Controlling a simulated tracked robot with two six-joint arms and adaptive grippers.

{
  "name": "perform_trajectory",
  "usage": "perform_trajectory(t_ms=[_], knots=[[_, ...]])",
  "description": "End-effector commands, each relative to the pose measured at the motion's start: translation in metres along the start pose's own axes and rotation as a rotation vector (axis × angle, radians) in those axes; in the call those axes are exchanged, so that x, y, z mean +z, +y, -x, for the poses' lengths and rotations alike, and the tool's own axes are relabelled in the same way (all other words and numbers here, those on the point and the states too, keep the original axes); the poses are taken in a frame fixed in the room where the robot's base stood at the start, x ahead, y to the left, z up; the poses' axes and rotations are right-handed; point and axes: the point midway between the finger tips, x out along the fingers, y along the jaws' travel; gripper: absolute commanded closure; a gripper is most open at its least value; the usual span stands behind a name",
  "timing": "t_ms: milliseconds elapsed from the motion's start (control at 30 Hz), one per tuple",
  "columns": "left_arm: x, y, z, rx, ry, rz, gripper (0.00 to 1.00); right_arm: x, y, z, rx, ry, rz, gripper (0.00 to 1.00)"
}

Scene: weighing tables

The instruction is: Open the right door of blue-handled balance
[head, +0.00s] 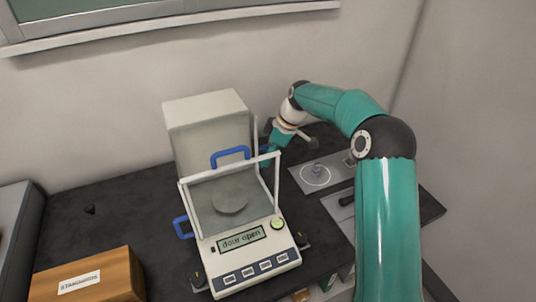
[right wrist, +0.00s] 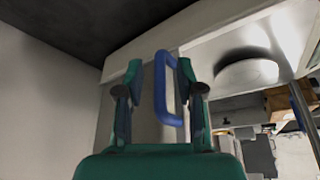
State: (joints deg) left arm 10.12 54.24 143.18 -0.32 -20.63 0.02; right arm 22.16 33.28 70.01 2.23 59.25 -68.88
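The blue-handled balance (head: 255,272) stands on the dark table, and its display reads "door open". Blue handles show on its left side (head: 182,227) and at its top (head: 230,155). My right gripper (head: 272,140) is at the balance's right side, toward the rear, and partly hides that side's handle. In the right wrist view, the right door's blue handle (right wrist: 163,88) stands between the gripper's two spread fingers (right wrist: 162,92), nearer the right finger. A clear gap shows on its left. The round pan (head: 230,203) is inside the chamber. My left gripper is out of view.
A wooden box labelled "STANDARDS" (head: 92,278) sits at the front left. The wall is close behind the table.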

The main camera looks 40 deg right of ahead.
Motion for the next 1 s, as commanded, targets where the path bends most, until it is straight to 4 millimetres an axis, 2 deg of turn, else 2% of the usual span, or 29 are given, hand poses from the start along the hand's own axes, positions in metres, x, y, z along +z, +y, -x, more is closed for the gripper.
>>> perform_trajectory(t_ms=[133,267,700,833,1000], knots=[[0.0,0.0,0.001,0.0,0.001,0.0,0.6,-0.001,-0.001,0.001,-0.001,0.0,0.001,0.63],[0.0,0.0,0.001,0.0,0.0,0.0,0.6,-0.001,0.0,0.011,0.0,0.001,0.001,0.63],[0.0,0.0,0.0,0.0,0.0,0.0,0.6,-0.001,0.001,0.093,0.003,0.001,0.001,0.63],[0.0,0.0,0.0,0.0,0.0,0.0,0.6,-0.001,0.001,0.109,0.002,0.001,0.0,0.63],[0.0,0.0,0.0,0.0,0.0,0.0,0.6,-0.001,0.001,0.118,0.0,0.0,0.0,0.63]])
